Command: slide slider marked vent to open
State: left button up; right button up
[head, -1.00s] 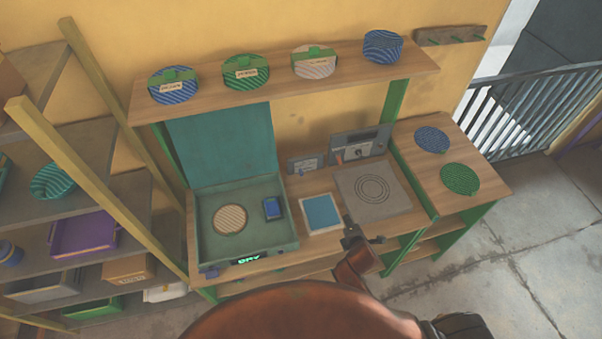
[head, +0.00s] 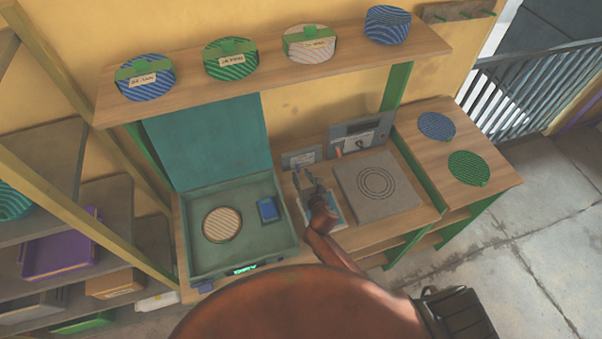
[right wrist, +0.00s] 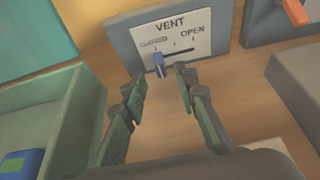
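The vent panel (head: 301,157) stands at the back of the bench. In the right wrist view the VENT plate (right wrist: 172,36) shows a horizontal slot, with OPEN printed at its right. The blue slider knob (right wrist: 158,66) sits at the slot's left end, under a small label too blurred to read surely. My right gripper (head: 305,176) is just in front of the panel. In the right wrist view its fingers (right wrist: 160,78) are apart and empty, with the knob beyond and between the tips. I cannot tell whether they touch it. My left gripper is not in view.
The open teal press (head: 190,265) stands left, holding a striped disc (head: 222,224) and a blue block (head: 268,209). A grey plate with rings (head: 350,205) lies right. A second panel with an orange lever (head: 360,137) stands right of the vent panel. A shelf (head: 270,75) hangs above.

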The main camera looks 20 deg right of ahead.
aim_at(298, 168)
jog(key=shift+x, duration=1.05)
jog(key=shift+w+f, duration=0.15)
jog(key=shift+w, duration=0.2)
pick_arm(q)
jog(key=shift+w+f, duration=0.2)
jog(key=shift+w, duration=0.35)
pick_arm(e)
grip_shut()
